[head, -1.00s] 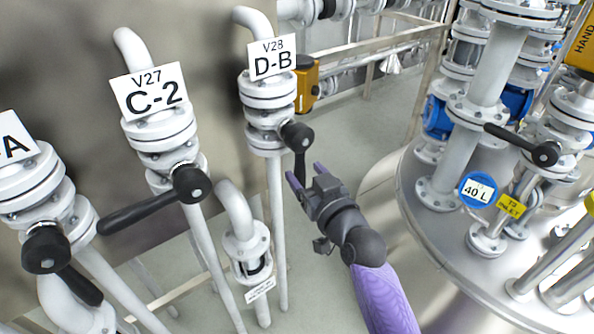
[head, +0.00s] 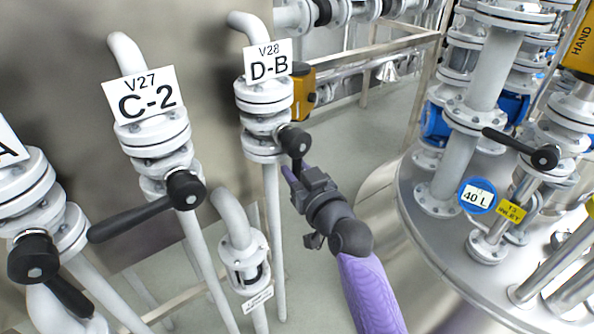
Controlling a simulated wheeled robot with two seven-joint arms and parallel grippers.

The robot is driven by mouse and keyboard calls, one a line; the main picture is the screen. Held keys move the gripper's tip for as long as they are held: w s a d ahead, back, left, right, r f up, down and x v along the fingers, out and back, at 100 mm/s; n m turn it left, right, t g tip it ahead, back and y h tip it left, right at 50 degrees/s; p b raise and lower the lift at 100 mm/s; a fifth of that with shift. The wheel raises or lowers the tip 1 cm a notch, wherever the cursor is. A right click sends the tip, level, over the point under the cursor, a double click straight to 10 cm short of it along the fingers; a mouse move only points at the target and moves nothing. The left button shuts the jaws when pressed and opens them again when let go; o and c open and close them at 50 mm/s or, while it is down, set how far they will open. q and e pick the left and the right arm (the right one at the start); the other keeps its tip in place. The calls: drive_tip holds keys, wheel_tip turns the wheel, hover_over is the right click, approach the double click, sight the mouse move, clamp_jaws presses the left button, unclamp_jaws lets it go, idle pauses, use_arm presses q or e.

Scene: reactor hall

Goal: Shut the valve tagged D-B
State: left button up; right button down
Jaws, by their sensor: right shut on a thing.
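The D-B valve (head: 262,126) is a white flanged valve on a vertical pipe, under a white tag (head: 268,64) reading V28 D-B. Its black lever handle (head: 296,145) has a round hub on the valve's right side and points down along the pipe. My right gripper (head: 295,178), with purple fingers, is shut on the lower part of this handle; the gripper body hides the handle's end. My left gripper is not in view.
The C-2 valve (head: 155,150) stands to the left, its black handle (head: 130,219) sticking out left and down. Another black-handled valve (head: 33,257) is at far left. A steel tank top (head: 420,225) with pipes and a black lever (head: 515,146) is at right. Open floor lies behind.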

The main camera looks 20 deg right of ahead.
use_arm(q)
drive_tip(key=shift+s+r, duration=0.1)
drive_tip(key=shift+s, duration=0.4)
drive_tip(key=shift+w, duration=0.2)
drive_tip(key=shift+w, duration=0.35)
